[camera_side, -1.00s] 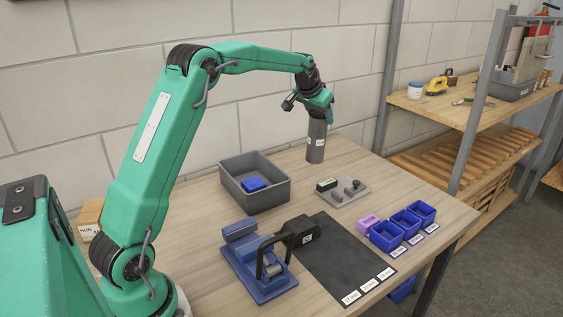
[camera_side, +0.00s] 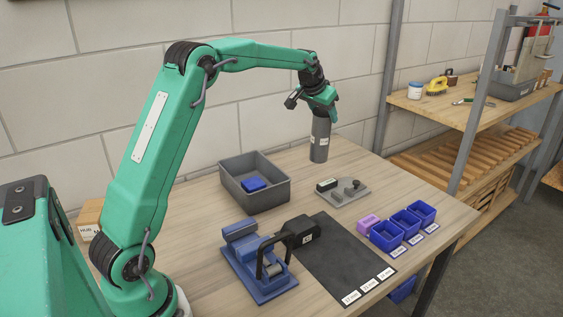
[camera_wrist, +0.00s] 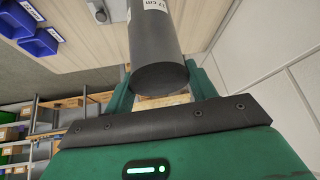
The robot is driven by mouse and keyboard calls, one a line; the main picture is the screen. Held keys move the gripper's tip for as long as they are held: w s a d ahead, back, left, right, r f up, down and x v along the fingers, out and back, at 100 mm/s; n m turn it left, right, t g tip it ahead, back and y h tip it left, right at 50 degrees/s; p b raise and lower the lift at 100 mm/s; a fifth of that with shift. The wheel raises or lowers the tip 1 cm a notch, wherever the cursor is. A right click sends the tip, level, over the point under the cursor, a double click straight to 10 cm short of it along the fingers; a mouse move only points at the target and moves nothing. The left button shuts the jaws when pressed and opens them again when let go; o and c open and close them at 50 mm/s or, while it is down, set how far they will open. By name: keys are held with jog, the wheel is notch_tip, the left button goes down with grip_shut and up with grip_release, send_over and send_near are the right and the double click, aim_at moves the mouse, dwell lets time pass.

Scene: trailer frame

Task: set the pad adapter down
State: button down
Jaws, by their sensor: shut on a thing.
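The pad adapter is a dark grey upright cylinder (camera_side: 320,142) with a white label, near the back right of the table in the side view. My gripper (camera_side: 320,108) is shut on its upper end from above. The cylinder's lower end appears close to the tabletop, but I cannot tell whether it touches. In the wrist view the cylinder (camera_wrist: 157,45) fills the top centre, its label partly cut off, between the green fingers (camera_wrist: 163,92).
A grey bin (camera_side: 262,201) holding a blue block stands left of the cylinder. A grey plate with small parts (camera_side: 342,194) lies in front. Blue bins (camera_side: 386,236), a dark mat (camera_side: 345,265) and a blue fixture (camera_side: 260,283) are nearer. Bare wood surrounds the cylinder.

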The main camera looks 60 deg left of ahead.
jog(key=shift+r, duration=2.6)
jog(key=shift+s+a+r, duration=0.1)
jog(key=shift+a+r, duration=0.1)
jog(key=shift+r, duration=0.05)
jog(key=s+a+r+n+g+y, duration=0.1)
jog(key=s+a+n, duration=0.1)
jog(key=s+a, duration=0.5)
jog(key=s+a+n+y, duration=0.1)
jog(key=s+a+n, duration=0.1)
jog(key=s, duration=1)
jog(key=s+a+r+n+g+y, duration=0.1)
jog(key=s+a+n, duration=0.1)
jog(key=s+a, duration=0.5)
jog(key=s+d+f+n, duration=0.2)
jog(key=s+f+n, duration=0.1)
jog(key=s, duration=1)
notch_tip(320, 180, down, 11)
jog(key=shift+d+g, duration=0.15)
jog(key=shift+g, duration=0.25)
jog(key=shift+f, duration=2.05)
